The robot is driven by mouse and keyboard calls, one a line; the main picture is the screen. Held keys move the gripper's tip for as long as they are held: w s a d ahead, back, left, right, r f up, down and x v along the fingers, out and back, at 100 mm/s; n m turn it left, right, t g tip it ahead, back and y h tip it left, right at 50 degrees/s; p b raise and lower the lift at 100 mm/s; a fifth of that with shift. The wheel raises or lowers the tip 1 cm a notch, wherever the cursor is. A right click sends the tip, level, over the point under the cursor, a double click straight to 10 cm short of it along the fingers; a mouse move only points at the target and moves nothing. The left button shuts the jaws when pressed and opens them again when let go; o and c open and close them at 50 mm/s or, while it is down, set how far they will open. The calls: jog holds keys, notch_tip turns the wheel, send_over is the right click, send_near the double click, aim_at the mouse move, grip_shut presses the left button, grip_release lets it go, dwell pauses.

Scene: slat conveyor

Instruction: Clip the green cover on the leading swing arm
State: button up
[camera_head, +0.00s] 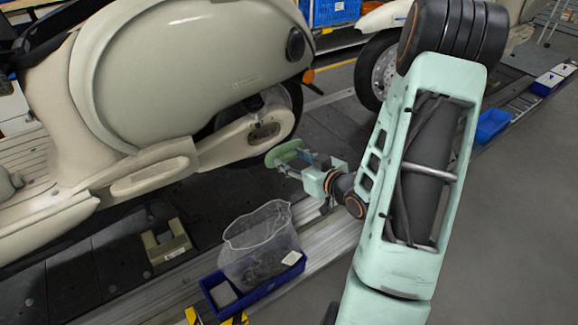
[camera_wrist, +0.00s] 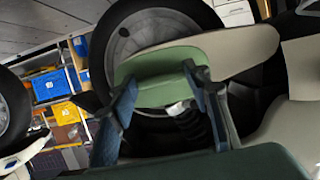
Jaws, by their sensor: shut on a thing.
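The cover's far side is hidden.
A second scooter's wheel (camera_head: 378,70) stands further along the slat conveyor. Grey floor (camera_head: 510,220) at right is free. Blue and yellow bins show in the wrist view.

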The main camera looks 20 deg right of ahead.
jog(key=shift+w+a+r, duration=0.1)
jog(key=shift+w, duration=0.6)
jog(key=w+a, duration=0.1)
jog(key=w, duration=0.5)
jog(key=shift+w+a, duration=0.15)
jog(key=shift+w, duration=0.05)
jog(key=shift+w, duration=0.15)
jog(key=shift+w+a, duration=0.25)
jog(key=shift+w, duration=0.9)
jog(key=shift+w, duration=0.15)
dwell(0.6)
jog(key=o, duration=1.1)
